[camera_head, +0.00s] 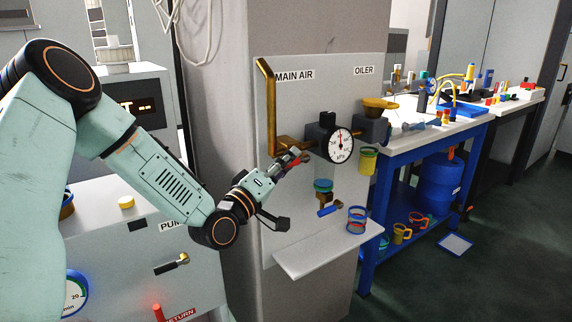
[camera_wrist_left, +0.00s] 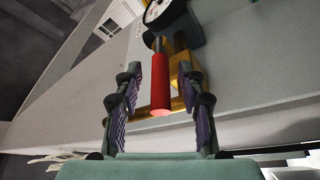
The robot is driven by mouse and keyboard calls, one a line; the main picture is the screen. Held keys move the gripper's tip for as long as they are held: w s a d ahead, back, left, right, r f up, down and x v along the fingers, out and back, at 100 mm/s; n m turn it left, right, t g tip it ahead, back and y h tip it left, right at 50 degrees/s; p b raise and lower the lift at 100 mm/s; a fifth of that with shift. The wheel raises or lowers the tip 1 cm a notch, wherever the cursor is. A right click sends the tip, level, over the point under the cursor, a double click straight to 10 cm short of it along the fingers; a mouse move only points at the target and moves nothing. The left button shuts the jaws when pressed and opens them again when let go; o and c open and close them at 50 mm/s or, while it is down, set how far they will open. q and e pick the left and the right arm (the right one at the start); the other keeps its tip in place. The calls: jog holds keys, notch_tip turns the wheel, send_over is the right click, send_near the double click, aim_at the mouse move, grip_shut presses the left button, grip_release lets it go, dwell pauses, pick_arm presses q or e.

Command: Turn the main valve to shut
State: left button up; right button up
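The main valve's red handle (camera_wrist_left: 160,84) sticks out toward me in the left wrist view, between my left gripper's two fingers, with a gap on both sides. My right gripper is not in view.
A round gauge (camera_head: 340,146) sits just right of the handle, with the oiler (camera_head: 372,127) beyond it. A blue workbench (camera_head: 385,165) with clutter stands to the right.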

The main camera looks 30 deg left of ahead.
pick_arm(q)
jog(key=shift+d, duration=0.1)
jog(key=c, duration=0.3)
grip_shut()
